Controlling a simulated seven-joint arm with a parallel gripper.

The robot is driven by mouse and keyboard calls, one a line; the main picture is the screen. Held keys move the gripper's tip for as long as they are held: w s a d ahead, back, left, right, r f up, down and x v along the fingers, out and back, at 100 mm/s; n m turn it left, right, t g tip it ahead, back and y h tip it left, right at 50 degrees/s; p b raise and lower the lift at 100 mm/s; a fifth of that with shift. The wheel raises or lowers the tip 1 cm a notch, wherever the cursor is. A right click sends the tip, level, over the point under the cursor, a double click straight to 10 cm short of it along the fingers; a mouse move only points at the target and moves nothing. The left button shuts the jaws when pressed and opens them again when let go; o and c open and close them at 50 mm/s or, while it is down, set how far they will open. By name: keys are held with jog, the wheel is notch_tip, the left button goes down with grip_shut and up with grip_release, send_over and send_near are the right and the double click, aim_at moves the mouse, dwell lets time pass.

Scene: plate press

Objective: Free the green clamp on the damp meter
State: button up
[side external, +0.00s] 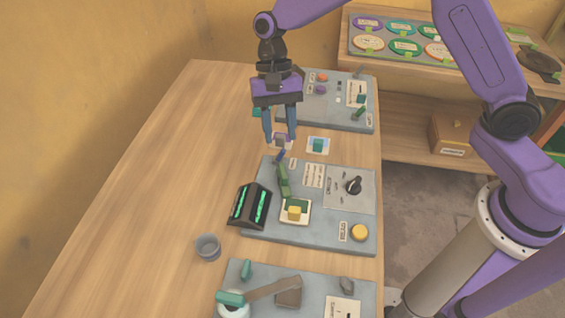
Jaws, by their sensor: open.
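My gripper (281,140) points down over the table, its two fingers spread. A small grey-purple block (282,142) shows between or just behind the fingertips; I cannot tell whether they touch it. On the middle grey board (262,236), a green clamp-like lever (284,183) stands tilted behind a pale plate with a yellow block (294,213). My gripper is above and behind this lever, apart from it. A black device with bright green bars (249,207) stands at the board's left edge. I cannot tell which part is the damp meter; its label is unreadable.
A front board (245,270) holds a brown arm. A grey cup (207,247) stands left; the table's left side is clear.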

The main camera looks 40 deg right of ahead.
aim_at(283, 170)
jog(key=x, duration=0.8)
jog(key=shift+s+f, duration=0.1)
jog(key=shift+f, duration=0.2)
grip_shut()
